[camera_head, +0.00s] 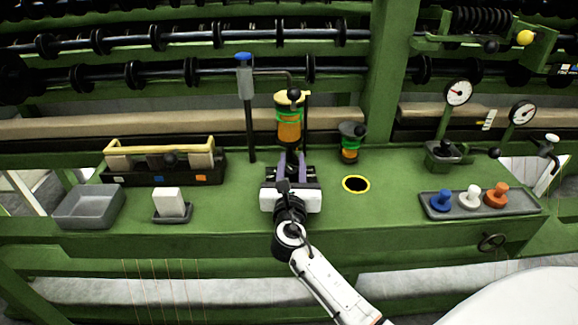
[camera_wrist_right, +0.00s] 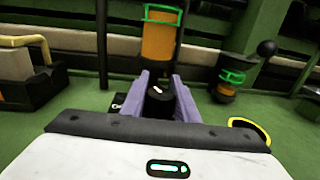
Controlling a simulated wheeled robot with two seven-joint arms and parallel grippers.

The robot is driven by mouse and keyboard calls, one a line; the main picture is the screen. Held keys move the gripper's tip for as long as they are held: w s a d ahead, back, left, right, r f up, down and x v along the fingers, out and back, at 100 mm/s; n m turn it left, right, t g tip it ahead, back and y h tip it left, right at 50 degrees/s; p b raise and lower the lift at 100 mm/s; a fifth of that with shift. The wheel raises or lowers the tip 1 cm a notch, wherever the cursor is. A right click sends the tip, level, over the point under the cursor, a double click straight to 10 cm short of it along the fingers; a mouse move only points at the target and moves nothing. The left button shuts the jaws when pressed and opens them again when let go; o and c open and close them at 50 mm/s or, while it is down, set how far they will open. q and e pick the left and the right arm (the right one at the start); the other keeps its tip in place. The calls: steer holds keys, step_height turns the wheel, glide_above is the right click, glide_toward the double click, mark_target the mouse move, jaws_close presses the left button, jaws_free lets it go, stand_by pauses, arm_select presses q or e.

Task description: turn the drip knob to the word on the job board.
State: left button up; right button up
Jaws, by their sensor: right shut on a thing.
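The drip oiler (camera_head: 289,122), an amber cylinder with green bands and a yellowish top, stands at the back of the green bench. It also shows in the wrist view (camera_wrist_right: 158,42). The dark drip knob (camera_wrist_right: 158,98) is below it, with a short pale mark on its face. My right gripper (camera_head: 292,158) reaches forward to it, and its purple fingers (camera_wrist_right: 160,88) are shut on the knob from both sides. Any word beside the knob is hidden or too small to read. I cannot make out a readable job board. My left gripper is not in view.
A blue-topped lever post (camera_head: 246,85) stands left of the oiler. A smaller amber cup (camera_head: 349,150) and a yellow-ringed hole (camera_head: 356,184) are to the right. Farther right is a tray (camera_head: 466,211) with blue, white and orange knobs. A grey bin (camera_head: 88,208) is at left.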

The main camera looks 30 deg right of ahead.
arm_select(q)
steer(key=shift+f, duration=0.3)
arm_select(e)
steer(key=shift+s+d+m+g+h, duration=0.15)
steer(key=shift+d+m+g+h, duration=0.1)
steer(key=shift+m+g+h, duration=0.75)
steer(key=o, duration=1.1)
steer(key=shift+c, duration=0.2)
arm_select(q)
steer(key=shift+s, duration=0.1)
arm_select(e)
steer(key=shift+s+a, duration=0.1)
